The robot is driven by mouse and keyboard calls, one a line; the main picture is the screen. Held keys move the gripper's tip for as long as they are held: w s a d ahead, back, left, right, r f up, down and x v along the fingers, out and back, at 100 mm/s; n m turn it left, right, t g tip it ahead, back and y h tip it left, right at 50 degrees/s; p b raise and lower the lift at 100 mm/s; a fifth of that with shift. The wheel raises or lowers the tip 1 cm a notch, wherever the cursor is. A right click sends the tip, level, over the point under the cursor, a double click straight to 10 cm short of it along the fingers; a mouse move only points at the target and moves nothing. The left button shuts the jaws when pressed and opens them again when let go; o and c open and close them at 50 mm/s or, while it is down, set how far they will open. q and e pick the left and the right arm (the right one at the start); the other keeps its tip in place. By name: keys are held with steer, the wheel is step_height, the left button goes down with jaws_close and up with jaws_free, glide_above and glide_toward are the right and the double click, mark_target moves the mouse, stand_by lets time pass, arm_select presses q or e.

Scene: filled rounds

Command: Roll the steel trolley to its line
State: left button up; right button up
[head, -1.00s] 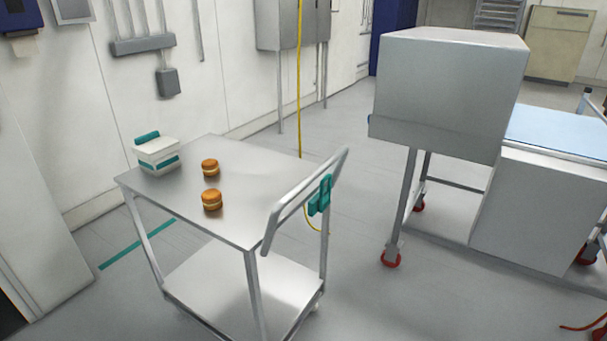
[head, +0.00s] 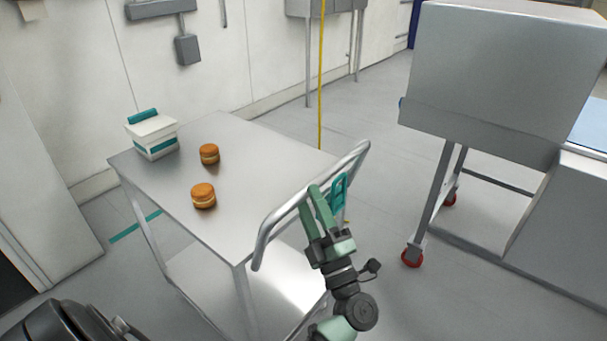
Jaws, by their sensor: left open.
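The steel trolley (head: 240,225) stands in the middle left, with a flat top and a lower shelf. Its tubular push handle (head: 282,222) is on the right side, with a teal tag (head: 339,194) near its far end. A teal line (head: 135,227) lies on the floor left of the trolley, partly hidden behind its leg. My left gripper (head: 315,194) is open at the middle of the handle bar, its green fingers overlapping the bar in the picture. I cannot tell whether they touch it. My right gripper is not in view.
On the trolley top are a white box with teal trim (head: 152,135) and two orange-brown round pieces (head: 209,154) (head: 203,196). A large steel cabinet (head: 495,75) on red casters stands at right. A yellow cable (head: 321,80) hangs behind. Floor between trolley and cabinet is clear.

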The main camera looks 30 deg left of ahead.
arm_select(q)
steer(key=shift+p+x, duration=0.6)
steer(key=shift+x, duration=2.15)
steer(key=shift+w+f, duration=0.1)
steer(key=shift+w, duration=0.05)
steer(key=c, duration=0.9)
jaws_close()
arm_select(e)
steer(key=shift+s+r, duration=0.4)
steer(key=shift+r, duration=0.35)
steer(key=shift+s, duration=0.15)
